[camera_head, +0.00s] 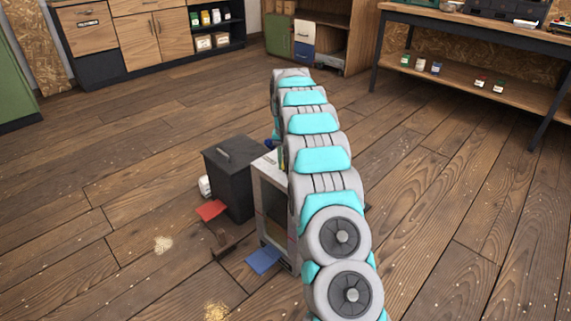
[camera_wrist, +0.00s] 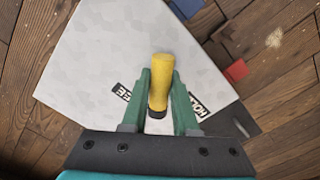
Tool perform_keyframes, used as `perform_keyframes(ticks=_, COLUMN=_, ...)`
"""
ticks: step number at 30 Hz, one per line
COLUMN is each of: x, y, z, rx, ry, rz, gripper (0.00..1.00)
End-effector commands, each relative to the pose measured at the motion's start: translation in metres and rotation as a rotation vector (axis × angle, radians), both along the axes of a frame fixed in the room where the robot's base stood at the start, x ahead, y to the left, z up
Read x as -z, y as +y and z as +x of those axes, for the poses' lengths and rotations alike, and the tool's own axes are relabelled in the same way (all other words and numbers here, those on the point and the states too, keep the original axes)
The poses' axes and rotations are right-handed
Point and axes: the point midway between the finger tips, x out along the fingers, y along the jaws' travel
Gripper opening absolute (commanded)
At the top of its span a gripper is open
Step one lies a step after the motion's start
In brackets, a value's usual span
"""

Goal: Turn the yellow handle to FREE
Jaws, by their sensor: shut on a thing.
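The yellow handle (camera_wrist: 162,75) stands out from a pale panel (camera_wrist: 95,60) in the wrist view, with a dark collar at its lower end. My gripper (camera_wrist: 160,88) has its two green fingers on either side of the handle, shut on it. Dark labels lie on both sides of the handle; the left one (camera_wrist: 122,91) seems to end in "EE", and the right one (camera_wrist: 197,103) is partly covered by a finger.
A dark box with a lid (camera_head: 232,170) stands left of the cabinet. A red piece (camera_head: 211,210) and a blue piece (camera_head: 263,260) lie on the floor nearby, with a small white container (camera_head: 205,187). A workbench (camera_head: 480,35) stands at the back right. The floor at left is mostly open.

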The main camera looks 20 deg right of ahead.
Motion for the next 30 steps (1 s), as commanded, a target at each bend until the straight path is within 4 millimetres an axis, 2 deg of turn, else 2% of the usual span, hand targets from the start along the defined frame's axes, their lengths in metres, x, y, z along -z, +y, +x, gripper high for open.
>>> perform_keyframes(ticks=18, x=-0.0003, y=0.0005, z=0.0013, rx=0.573, ry=-0.004, rz=-0.001, gripper=0.0)
perform_keyframes(ticks=30, x=-0.001, y=0.0001, z=0.0014, rx=0.832, ry=-0.005, rz=0.0, gripper=0.0)
